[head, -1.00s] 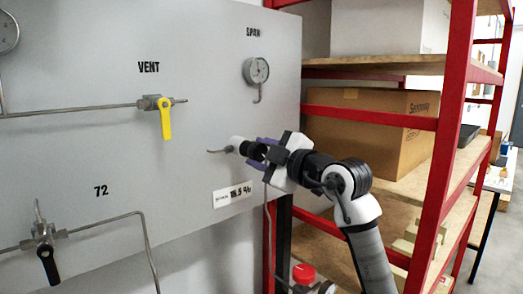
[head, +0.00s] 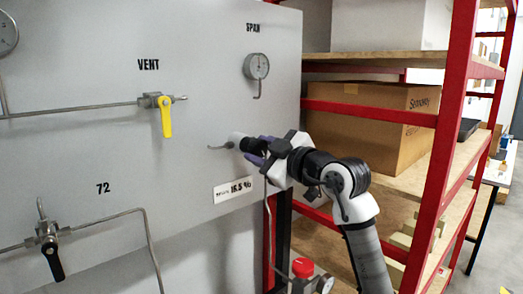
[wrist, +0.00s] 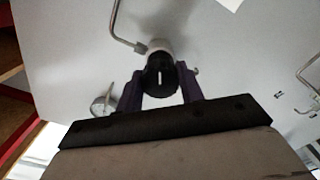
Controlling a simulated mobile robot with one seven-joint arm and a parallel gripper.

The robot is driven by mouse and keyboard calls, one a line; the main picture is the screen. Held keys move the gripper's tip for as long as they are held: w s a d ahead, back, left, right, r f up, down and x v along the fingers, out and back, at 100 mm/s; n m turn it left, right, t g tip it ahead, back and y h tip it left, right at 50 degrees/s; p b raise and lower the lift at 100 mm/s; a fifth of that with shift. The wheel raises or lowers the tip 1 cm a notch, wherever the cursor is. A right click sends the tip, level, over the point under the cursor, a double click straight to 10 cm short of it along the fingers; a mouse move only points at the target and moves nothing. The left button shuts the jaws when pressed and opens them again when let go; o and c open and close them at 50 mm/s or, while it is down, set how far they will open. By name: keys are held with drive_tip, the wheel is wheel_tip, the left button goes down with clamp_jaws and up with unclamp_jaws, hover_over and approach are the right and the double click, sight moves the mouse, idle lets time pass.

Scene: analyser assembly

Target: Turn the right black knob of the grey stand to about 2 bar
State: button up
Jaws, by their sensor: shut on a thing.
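The black knob (wrist: 160,77) has a white line on its face and sits on a pale regulator body (head: 237,141) on the grey panel. My gripper (wrist: 160,85) is shut on this knob, with one purple finger on each side of it. In the wrist view the white line runs nearly along the picture's vertical. In the head view my gripper (head: 253,149) covers most of the knob. A round gauge under the SPAN label (head: 257,66) is on the panel above; its reading is too small to tell.
The grey panel (head: 120,215) carries a yellow VENT valve handle (head: 166,120), a black valve handle (head: 53,262) and thin metal pipes. A red shelf frame (head: 455,120) with a cardboard box (head: 370,125) stands close to the right of my arm. A red cap (head: 303,267) is below.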

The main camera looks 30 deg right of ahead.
drive_tip(key=o, duration=1)
drive_tip(key=s+b, duration=0.1)
drive_tip(key=s, duration=0.3)
drive_tip(key=s+d+b, duration=0.1)
drive_tip(key=s, duration=0.4)
drive_tip(key=s+d+b, duration=0.1)
drive_tip(key=s+b, duration=0.1)
drive_tip(key=s, duration=0.2)
drive_tip(key=shift+s, duration=0.35)
